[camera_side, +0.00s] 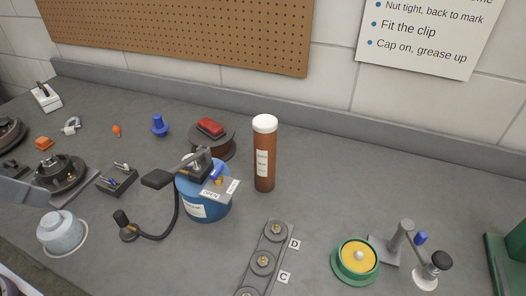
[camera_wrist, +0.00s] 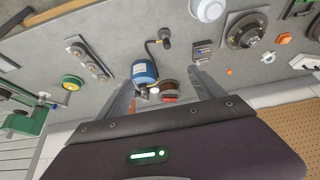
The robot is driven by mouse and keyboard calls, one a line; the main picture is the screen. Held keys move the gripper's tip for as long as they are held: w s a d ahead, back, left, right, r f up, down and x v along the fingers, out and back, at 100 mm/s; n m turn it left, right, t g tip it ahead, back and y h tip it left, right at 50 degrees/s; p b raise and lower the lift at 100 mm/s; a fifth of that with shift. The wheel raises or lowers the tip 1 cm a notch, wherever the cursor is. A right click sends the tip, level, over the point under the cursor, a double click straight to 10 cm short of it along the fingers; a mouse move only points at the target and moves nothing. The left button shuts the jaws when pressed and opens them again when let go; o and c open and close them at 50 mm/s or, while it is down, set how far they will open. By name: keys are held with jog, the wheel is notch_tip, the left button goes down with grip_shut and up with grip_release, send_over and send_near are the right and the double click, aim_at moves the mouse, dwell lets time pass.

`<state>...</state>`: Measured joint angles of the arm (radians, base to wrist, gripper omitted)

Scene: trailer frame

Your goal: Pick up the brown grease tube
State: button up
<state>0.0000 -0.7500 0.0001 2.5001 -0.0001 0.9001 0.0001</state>
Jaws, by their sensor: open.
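The brown grease tube (camera_side: 264,158) stands upright on the grey bench in the side view, with a white cap and a pale label. It is just right of the blue canister (camera_side: 202,196). My gripper (camera_wrist: 161,80) is open in the wrist view, its two fingers apart with nothing visibly held. The blue canister (camera_wrist: 144,72) shows beyond the fingers.
A dark round tin with a red block (camera_side: 211,127) stands behind the canister. A black-knobbed hose (camera_side: 126,228) lies in front. A rail marked C and D (camera_side: 268,245) and a green-yellow dish (camera_side: 356,258) are nearer. Bench right of the tube is clear.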

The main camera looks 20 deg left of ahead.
jog(key=shift+c, duration=0.5)
notch_tip(320, 180, up, 6)
jog(key=w+d+r+m+t+h, duration=0.1)
jog(key=w+d+r+h, duration=0.1)
jog(key=w+d, duration=0.5)
jog(key=w+d+r+m+t+h, duration=0.1)
jog(key=w+d+r+t+h, duration=0.3)
jog(key=w, duration=0.6)
jog(key=n+t+y, duration=0.1)
jog(key=t+y, duration=0.2)
jog(key=y, duration=0.2)
send_over(262, 142)
jog(key=s, duration=0.2)
notch_tip(262, 142, down, 8)
jog(key=f, duration=1.8)
jog(key=shift+w+a, duration=0.1)
jog(key=shift+w, duration=0.2)
jog(key=x, duration=0.7)
jog(key=shift+a+r, duration=0.15)
jog(key=shift+a, duration=0.05)
jog(key=shift+r, duration=0.1)
grip_shut()
